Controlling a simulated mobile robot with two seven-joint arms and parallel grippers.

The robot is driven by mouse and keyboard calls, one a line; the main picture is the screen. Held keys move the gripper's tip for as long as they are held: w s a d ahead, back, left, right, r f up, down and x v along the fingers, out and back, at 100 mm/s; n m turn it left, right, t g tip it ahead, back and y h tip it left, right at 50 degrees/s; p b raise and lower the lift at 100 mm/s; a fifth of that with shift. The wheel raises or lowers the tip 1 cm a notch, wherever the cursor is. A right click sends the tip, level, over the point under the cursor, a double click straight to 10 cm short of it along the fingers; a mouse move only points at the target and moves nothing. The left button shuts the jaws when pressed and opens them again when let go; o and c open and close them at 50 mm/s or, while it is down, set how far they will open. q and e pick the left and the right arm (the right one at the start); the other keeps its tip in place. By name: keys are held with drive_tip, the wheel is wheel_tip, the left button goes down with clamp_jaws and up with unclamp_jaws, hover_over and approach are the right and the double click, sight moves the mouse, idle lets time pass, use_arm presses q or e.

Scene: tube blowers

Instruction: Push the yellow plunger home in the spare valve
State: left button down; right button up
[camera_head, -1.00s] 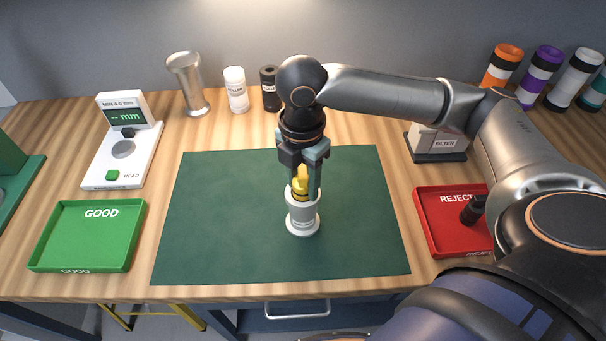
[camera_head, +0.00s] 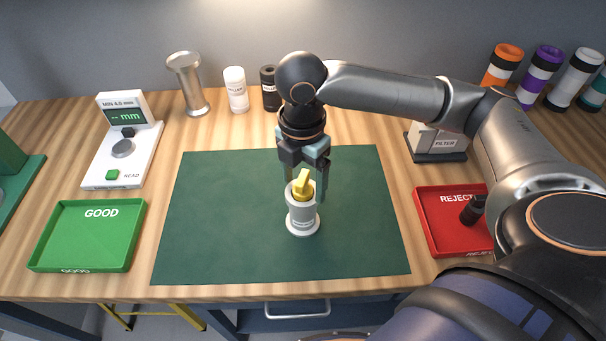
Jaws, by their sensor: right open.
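The spare valve (camera_head: 302,217) is a white-grey cylinder with a flanged foot, upright on the green mat (camera_head: 220,225). The yellow plunger (camera_head: 304,184) stands in its top, with its upper part showing above the rim. My right gripper (camera_head: 306,190) points down from above, its fingers spread on either side of the plunger, open. The left finger is partly hidden by the valve and plunger, so I cannot tell whether it touches. My left gripper is not in view.
A green GOOD tray (camera_head: 40,240) lies left, a white gauge (camera_head: 145,150) behind it. A red REJECT tray (camera_head: 428,215) holding a black part (camera_head: 473,211) lies right. A metal cylinder (camera_head: 188,84) and small bottles stand at the back. The mat around the valve is clear.

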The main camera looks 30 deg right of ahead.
wheel_tip(320, 180, up, 12)
drive_tip(key=shift+p, duration=0.3)
idle(0.5)
